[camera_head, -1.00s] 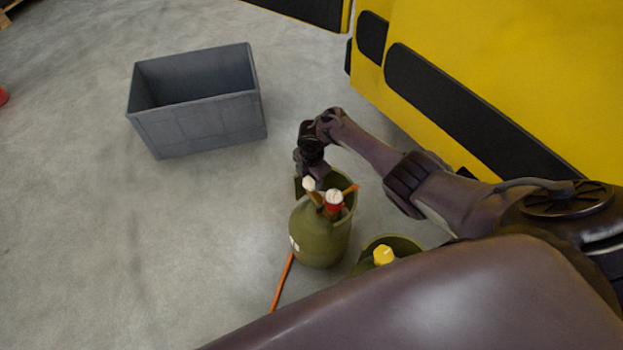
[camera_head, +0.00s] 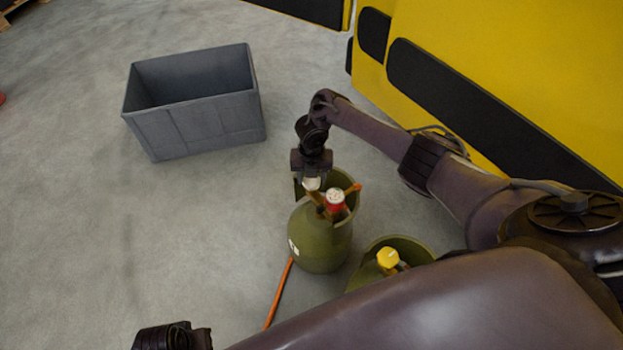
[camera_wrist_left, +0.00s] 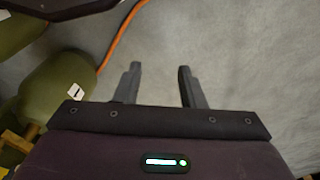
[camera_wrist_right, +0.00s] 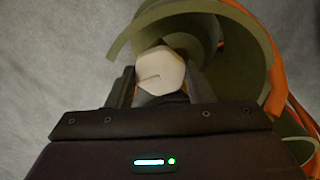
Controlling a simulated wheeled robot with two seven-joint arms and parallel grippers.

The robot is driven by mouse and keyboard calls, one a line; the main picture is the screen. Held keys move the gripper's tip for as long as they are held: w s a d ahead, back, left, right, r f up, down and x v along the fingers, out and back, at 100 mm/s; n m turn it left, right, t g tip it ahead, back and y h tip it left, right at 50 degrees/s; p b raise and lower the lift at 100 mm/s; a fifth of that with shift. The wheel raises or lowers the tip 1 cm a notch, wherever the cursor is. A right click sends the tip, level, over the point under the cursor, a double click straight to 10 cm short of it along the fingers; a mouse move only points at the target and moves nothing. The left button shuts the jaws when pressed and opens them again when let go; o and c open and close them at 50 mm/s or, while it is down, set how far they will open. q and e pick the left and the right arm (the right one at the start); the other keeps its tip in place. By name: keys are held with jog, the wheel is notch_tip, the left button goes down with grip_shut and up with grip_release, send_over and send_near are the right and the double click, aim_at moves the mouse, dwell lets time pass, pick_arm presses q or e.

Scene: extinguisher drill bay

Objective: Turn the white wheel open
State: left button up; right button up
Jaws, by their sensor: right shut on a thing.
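The white wheel (camera_head: 312,184) sits on top of a green gas cylinder (camera_head: 318,240), next to a red-and-white wheel (camera_head: 335,199). My right gripper (camera_head: 312,178) comes down on the white wheel from behind and is shut on it. In the right wrist view the white wheel (camera_wrist_right: 160,72) shows between the two fingers, with a dark line on its face. My left gripper (camera_wrist_left: 157,85) is open and empty over the floor, beside a green cylinder (camera_wrist_left: 55,95).
A second cylinder with a yellow wheel (camera_head: 388,258) stands close by at the right. An orange hose (camera_head: 279,292) lies on the floor. A grey open bin (camera_head: 195,105) stands at upper left. A yellow-and-black structure (camera_head: 480,80) is at the right.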

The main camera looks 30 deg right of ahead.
aim_at(312, 180)
pick_arm(q)
jog(key=shift+d+r, duration=0.1)
jog(key=shift+r, duration=0.95)
pick_arm(e)
jog(key=shift+s+f+n, duration=0.1)
jog(key=shift+n, duration=0.4)
jog(key=o, duration=1)
jog(key=shift+c, duration=0.2)
jog(key=shift+r, duration=0.35)
notch_tip(312, 180, up, 7)
jog(key=shift+r+p, duration=0.15)
jog(key=shift+p, duration=0.8)
pick_arm(q)
notch_tip(312, 180, down, 7)
jog(key=a, duration=0.1)
jog(key=shift+s, duration=0.2)
